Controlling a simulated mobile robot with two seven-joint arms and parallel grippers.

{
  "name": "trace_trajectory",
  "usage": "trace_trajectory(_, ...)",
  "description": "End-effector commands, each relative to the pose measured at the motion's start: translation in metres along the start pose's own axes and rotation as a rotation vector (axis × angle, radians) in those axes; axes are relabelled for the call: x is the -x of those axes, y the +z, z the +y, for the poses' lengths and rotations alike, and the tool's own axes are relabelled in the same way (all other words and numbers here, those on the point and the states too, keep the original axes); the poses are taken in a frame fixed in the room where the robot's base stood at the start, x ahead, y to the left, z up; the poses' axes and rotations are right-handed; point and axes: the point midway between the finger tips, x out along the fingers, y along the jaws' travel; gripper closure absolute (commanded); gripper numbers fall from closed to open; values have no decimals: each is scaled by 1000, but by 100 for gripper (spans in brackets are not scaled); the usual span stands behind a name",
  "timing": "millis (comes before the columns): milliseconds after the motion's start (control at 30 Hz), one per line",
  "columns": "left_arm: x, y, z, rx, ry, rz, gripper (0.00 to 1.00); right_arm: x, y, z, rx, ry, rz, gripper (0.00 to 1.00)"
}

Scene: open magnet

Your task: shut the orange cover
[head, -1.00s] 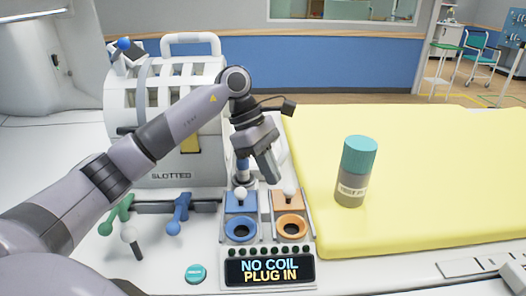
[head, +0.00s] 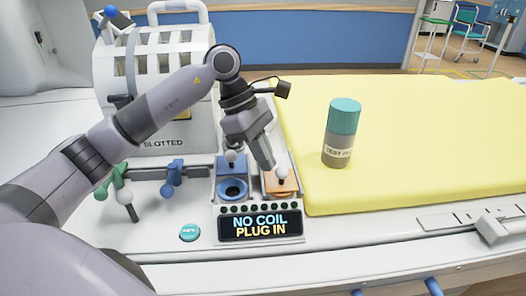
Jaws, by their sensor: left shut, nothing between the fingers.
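The orange cover (head: 274,184) lies over the place of the orange-ringed socket on the panel, with its white knob on top. My right gripper is not in view.
The blue cover (head: 225,165) stands raised behind the open blue-ringed socket (head: 233,189). A display (head: 260,225) reads "NO COIL PLUG IN". A slotted coil (head: 160,124) stands behind my arm. A teal-capped bottle (head: 340,133) stands on the yellow mattress (head: 420,150).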

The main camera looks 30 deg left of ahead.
Motion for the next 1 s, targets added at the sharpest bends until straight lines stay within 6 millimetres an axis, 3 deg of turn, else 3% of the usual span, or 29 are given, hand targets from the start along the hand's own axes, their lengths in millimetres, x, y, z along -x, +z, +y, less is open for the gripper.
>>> trace_trajectory(667,-1,6,-8,-3,-7,-2,100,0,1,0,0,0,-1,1)
trace_trajectory(1000,34,16,-11,1,1,0,100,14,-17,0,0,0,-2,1)
